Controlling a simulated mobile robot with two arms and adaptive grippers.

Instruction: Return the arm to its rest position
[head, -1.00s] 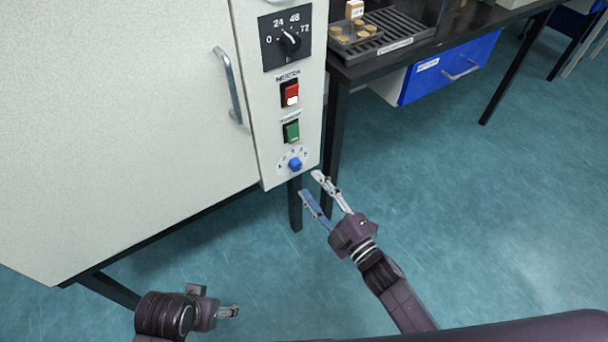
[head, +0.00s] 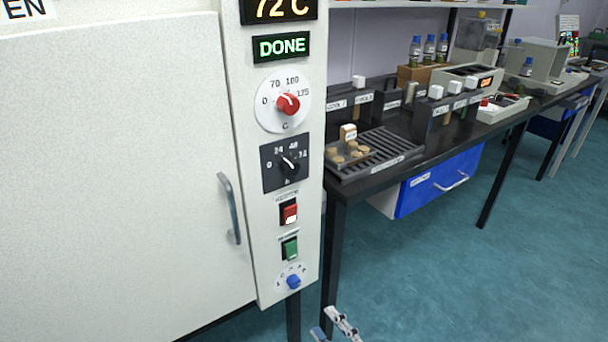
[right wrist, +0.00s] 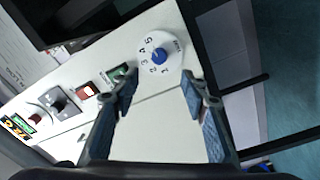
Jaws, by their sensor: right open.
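My right gripper (head: 332,326) shows at the bottom edge of the head view, below and to the right of the oven's control panel. Only its fingertips are in that view. In the right wrist view, my right gripper (right wrist: 165,98) is open, its two fingers apart with nothing between them. The blue knob (right wrist: 159,55) with its numbered dial lies beyond the fingertips and apart from them. In the head view the blue knob (head: 293,282) sits at the bottom of the panel. My left gripper is not in view.
The white oven (head: 120,180) with its door handle (head: 230,208) fills the left. Its display (head: 282,47) reads DONE. A black bench (head: 400,165) with a rack and several instruments stands to the right, above a blue drawer (head: 440,181). Open floor (head: 420,290) lies at lower right.

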